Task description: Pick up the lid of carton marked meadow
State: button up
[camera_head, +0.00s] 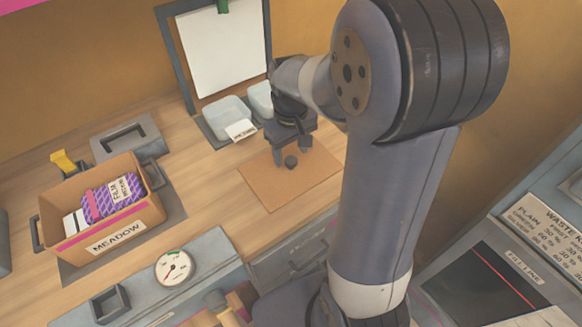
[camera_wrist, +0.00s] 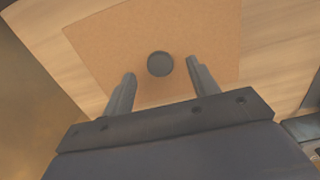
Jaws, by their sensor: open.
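The open carton marked MEADOW (camera_head: 118,237) stands at the left of the worktop with purple film packs and white items inside. A flat brown panel with a round dark knob, which looks like its lid (camera_head: 262,191), lies apart from it on the worktop. The lid also shows in the wrist view (camera_wrist: 205,25). My gripper (camera_head: 291,152) is open just above the panel. In the wrist view my gripper (camera_wrist: 160,70) has its fingers on either side of the dark knob (camera_wrist: 159,63), with gaps on both sides. Fingertip height against the knob is unclear.
A tray with pale blocks (camera_head: 226,116) and a framed white board (camera_head: 222,50) stand behind the panel. A grey handled block (camera_head: 125,134) is behind the carton. A round gauge (camera_head: 175,267) sits in front. Bare wood lies between carton and panel.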

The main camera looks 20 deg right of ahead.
notch_tip(320, 180, down, 2)
jog(key=shift+f, duration=0.15)
grip_shut()
dwell(0.6)
